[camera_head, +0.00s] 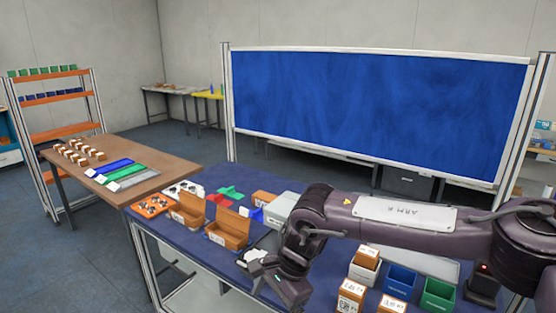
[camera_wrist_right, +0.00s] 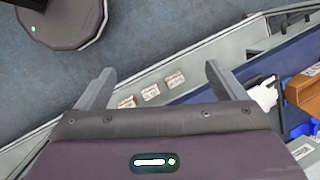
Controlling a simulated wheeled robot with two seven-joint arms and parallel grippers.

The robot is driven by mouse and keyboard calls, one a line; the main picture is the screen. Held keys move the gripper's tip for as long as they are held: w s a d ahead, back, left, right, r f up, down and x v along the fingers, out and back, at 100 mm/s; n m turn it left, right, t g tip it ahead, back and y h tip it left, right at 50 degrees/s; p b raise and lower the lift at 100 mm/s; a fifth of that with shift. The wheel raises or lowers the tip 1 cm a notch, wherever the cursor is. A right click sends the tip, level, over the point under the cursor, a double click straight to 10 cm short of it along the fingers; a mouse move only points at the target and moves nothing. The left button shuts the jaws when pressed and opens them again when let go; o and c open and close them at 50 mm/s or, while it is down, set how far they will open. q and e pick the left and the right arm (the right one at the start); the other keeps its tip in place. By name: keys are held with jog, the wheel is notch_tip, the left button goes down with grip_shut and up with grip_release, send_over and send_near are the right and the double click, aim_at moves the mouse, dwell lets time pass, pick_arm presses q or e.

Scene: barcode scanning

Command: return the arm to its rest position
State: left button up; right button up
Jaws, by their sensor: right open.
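My right arm (camera_head: 400,212) comes in from the right in the head view, reaches across the blue-topped table (camera_head: 190,246) and bends down at its front edge. The fingertips are hard to make out there. In the right wrist view my right gripper (camera_wrist_right: 162,78) has its two fingers spread, with nothing between them. It hangs over the table's edge, with a pale lower surface and floor beneath. A white object (camera_wrist_right: 264,95) lies just right of the right finger; a whitish object (camera_head: 256,256) also shows beside the wrist in the head view. My left gripper is not in view.
Open cardboard boxes (camera_head: 228,232) stand left of the arm. Labelled boxes (camera_head: 365,262), a blue bin (camera_head: 400,279) and a green bin (camera_head: 438,295) stand close below the forearm. A brown side table (camera_head: 150,150) is at left; a blue panel (camera_head: 375,105) stands behind.

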jog(key=w+a+f+m+t+y, duration=0.35)
jog(key=a+f+m+y, duration=0.55)
jog(key=a+m, duration=0.65)
jog(key=s+d+f+m+t+h, duration=0.25)
jog(key=d+f+m, duration=0.65)
jog(key=f+m, duration=0.55)
jog(key=s+d+f+m+t+h, duration=0.1)
jog(key=s+d+f+m+h, duration=0.3)
jog(key=d+f+m, duration=0.8)
jog(key=s+d+f+m+g+h, duration=0.1)
jog(key=s+d+f+m, duration=0.25)
jog(key=s+f, duration=0.3)
jog(key=s+d+f+m+h, duration=0.2)
jog(key=s+d+f+m, duration=0.1)
jog(key=s+f+m, duration=0.4)
jog(key=s+d+f+m+g+h, duration=0.1)
jog(key=s+d+f+m, duration=0.1)
jog(key=s, duration=0.7)
jog(key=s+d+f+m+g+h, duration=0.1)
jog(key=s+d+f+m+g, duration=0.1)
jog(key=s+d+f, duration=0.2)
jog(key=s+d+f+m+g+h, duration=0.1)
jog(key=s+d, duration=0.5)
jog(key=s, duration=0.7)
notch_tip(320, 180, down, 2)
jog(key=shift+s+f+m+g+b, duration=0.2)
jog(key=shift+s+m+g+b, duration=0.1)
jog(key=shift+m, duration=0.35)
